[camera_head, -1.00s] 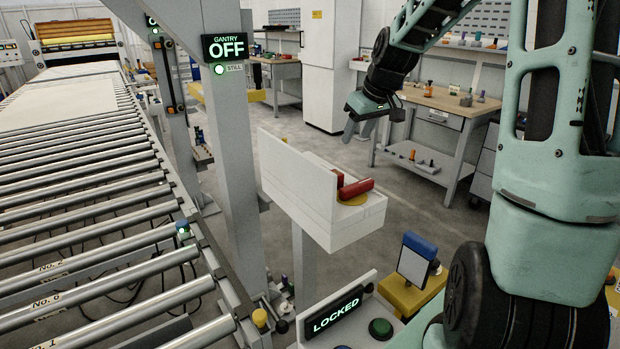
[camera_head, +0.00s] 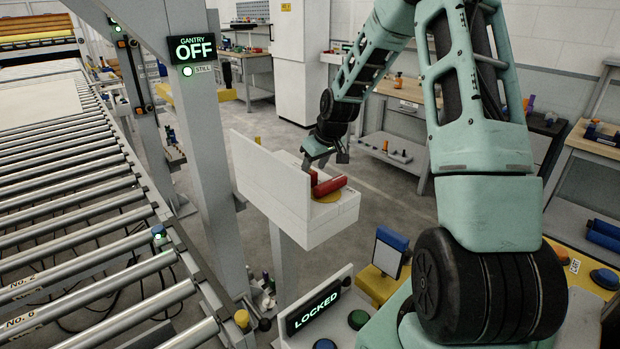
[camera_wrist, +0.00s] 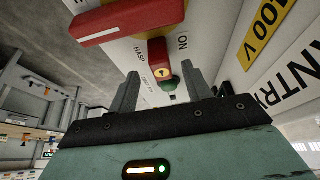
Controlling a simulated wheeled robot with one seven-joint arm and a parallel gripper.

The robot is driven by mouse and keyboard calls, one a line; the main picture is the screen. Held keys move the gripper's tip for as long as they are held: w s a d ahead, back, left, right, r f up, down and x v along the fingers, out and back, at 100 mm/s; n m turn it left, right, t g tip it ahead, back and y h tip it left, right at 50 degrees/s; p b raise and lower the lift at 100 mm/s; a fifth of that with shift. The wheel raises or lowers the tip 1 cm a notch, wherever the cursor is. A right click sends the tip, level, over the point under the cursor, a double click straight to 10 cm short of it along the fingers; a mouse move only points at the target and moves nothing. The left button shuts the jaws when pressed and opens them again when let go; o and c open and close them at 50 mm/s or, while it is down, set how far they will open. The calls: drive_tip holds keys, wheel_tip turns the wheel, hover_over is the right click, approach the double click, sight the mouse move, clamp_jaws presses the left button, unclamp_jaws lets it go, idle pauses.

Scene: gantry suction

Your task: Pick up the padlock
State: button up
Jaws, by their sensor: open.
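A small red block with a yellow label, apparently the padlock (camera_wrist: 157,53), shows in the wrist view beside the word HASP. In the head view a small red piece (camera_head: 313,177), likely the same thing, stands on the white box (camera_head: 328,229). My gripper (camera_head: 317,163) is just above it, fingers pointing down. In the wrist view my gripper (camera_wrist: 160,90) is open, with the red block beyond and between its fingertips, and nothing held. Any shackle is not distinguishable.
A long red handle (camera_head: 331,187) on a yellow disc lies close beside the red piece. A white upright panel (camera_head: 269,166) rises behind it. A grey post (camera_head: 213,170) and a roller conveyor (camera_head: 70,200) stand to the left. A lit LOCKED sign (camera_head: 313,308) is in front.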

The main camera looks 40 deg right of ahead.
sight(311, 171)
drive_tip(key=shift+p+x, duration=0.6)
drive_tip(key=shift+x, duration=1.5)
drive_tip(key=shift+w, duration=0.1)
clamp_jaws()
drive_tip(key=shift+r, duration=0.1)
